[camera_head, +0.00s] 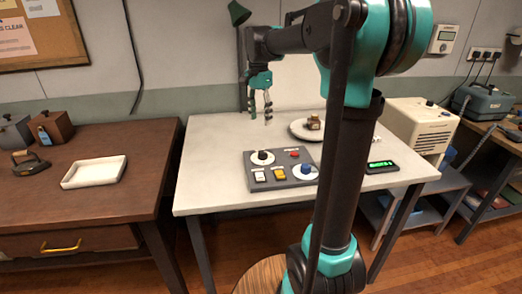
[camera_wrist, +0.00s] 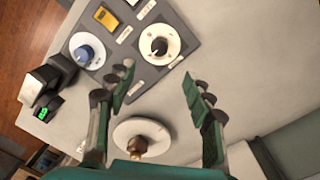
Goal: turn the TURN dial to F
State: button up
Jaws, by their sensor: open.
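A grey control panel (camera_head: 280,183) lies on the white table (camera_head: 215,140). It carries a black-knobbed dial (camera_head: 262,157) on a white disc at its back left and a blue-knobbed dial (camera_head: 306,172) on a white disc at its front right. The wrist view shows the black dial (camera_wrist: 160,46) and the blue dial (camera_wrist: 86,52). The label lettering is too small to read, so I cannot tell which dial is TURN or where it points. My gripper (camera_head: 260,118) is open and empty, raised above the table behind the panel. Its fingers (camera_wrist: 159,84) are spread apart and touch nothing.
The panel also has a red button (camera_head: 294,154), a white switch (camera_head: 259,176) and a yellow switch (camera_head: 279,173). A round plate (camera_head: 298,131) with a brown object (camera_head: 314,122) stands behind it. A dark device with a green display (camera_head: 381,167) lies right. The table's left side is clear.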

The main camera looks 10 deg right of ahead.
aim_at(262, 152)
jog(key=f, duration=1.4)
jog(key=shift+s+d+f, duration=0.15)
jog(key=shift+s+d, duration=0.1)
jog(key=shift+s, duration=0.05)
jog(key=c, duration=1.2)
